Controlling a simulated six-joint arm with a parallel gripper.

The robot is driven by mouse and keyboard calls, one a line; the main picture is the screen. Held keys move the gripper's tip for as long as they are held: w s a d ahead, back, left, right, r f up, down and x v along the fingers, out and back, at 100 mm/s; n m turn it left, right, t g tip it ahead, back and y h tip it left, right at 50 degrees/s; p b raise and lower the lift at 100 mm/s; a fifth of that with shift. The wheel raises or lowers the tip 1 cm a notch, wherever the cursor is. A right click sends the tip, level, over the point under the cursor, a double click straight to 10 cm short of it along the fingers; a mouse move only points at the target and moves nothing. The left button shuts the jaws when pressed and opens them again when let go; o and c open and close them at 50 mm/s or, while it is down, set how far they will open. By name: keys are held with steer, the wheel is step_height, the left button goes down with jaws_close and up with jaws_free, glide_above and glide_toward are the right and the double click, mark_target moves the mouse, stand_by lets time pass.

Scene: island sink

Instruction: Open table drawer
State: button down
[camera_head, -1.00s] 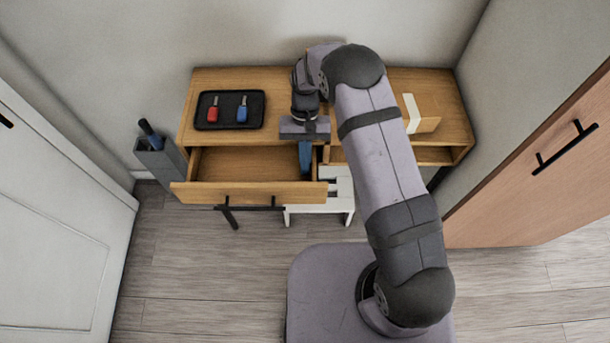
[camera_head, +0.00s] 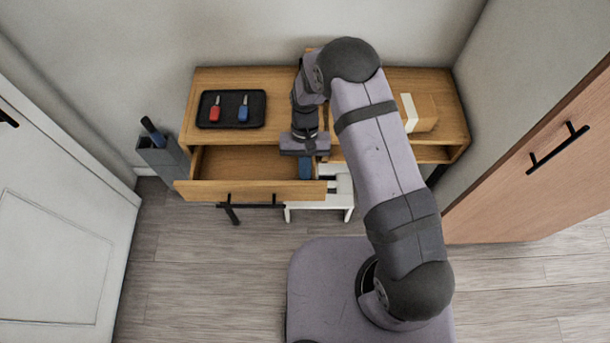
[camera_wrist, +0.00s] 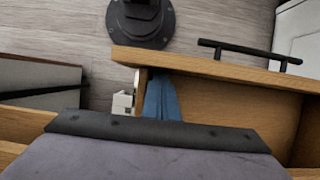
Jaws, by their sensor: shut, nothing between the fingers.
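The wooden table (camera_head: 360,80) stands against the back wall. Its left drawer (camera_head: 250,190) is pulled out well clear of the tabletop, and its inside looks empty apart from my fingers. The drawer's black bar handle (camera_head: 250,206) is on the front face. My gripper (camera_head: 305,168) is shut and empty, with its blue fingers pointing down at the drawer's right end, behind the front panel. In the wrist view the blue fingers (camera_wrist: 162,98) are close to the drawer's side wall and front panel (camera_wrist: 215,68). Whether they touch the wood is unclear.
A black tray (camera_head: 203,122) with a red and a blue item lies on the tabletop. A small box (camera_head: 420,113) stands at its right. A white stool (camera_head: 320,207) is below the drawer. A grey bin (camera_head: 160,158) stands left. A wooden door (camera_head: 540,170) is at right.

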mark_target(305, 182)
steer(key=s+p, duration=0.2)
steer(key=s, duration=0.5)
steer(key=shift+s, duration=0.4)
steer(key=shift+w, duration=0.15)
steer(key=shift+w, duration=0.6)
steer(key=w+b, duration=0.1)
steer(key=w+r, duration=0.1)
steer(key=w, duration=0.1)
steer(key=shift+w+b, duration=0.15)
steer(key=shift+b, duration=0.2)
steer(key=b+v, duration=0.1)
steer(key=v, duration=0.7)
steer(key=shift+r+b, duration=0.4)
steer(key=shift+r, duration=0.05)
